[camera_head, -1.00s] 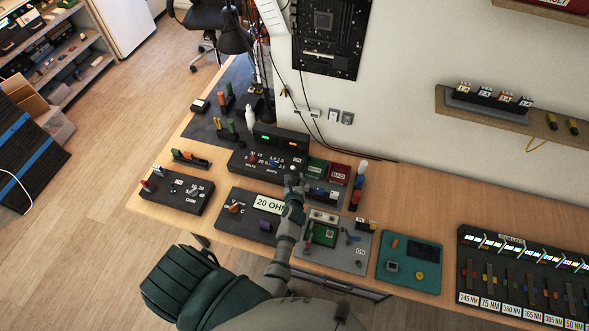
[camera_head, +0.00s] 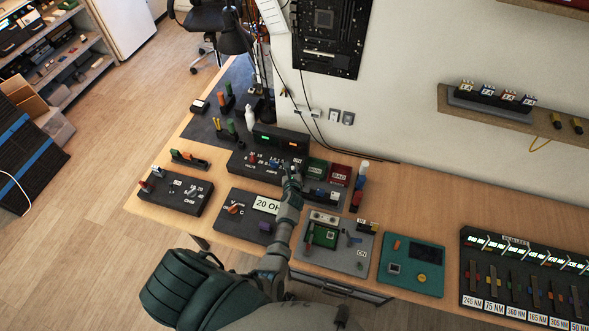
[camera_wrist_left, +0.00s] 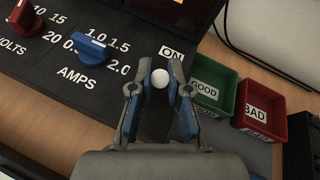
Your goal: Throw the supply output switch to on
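The bench supply is a dark unit with a lit display (camera_head: 281,139) and a sloping front panel with red and blue knobs. In the left wrist view, its blue AMPS knob (camera_wrist_left: 90,46) is left of a white ball-tipped lever, the output switch (camera_wrist_left: 160,78). An ON label (camera_wrist_left: 172,54) sits just beyond the ball. My left gripper (camera_head: 292,173) is over the panel's right part. In the left wrist view its fingers (camera_wrist_left: 160,72) stand apart on either side of the ball, with little gap; contact is unclear. The lever's shaft is hidden. My right gripper is not in view.
Green GOOD (camera_wrist_left: 211,97) and red BAD (camera_wrist_left: 258,110) bins stand close right of the gripper. A grey board (camera_head: 345,262) and a teal board (camera_head: 410,276) lie to the right.

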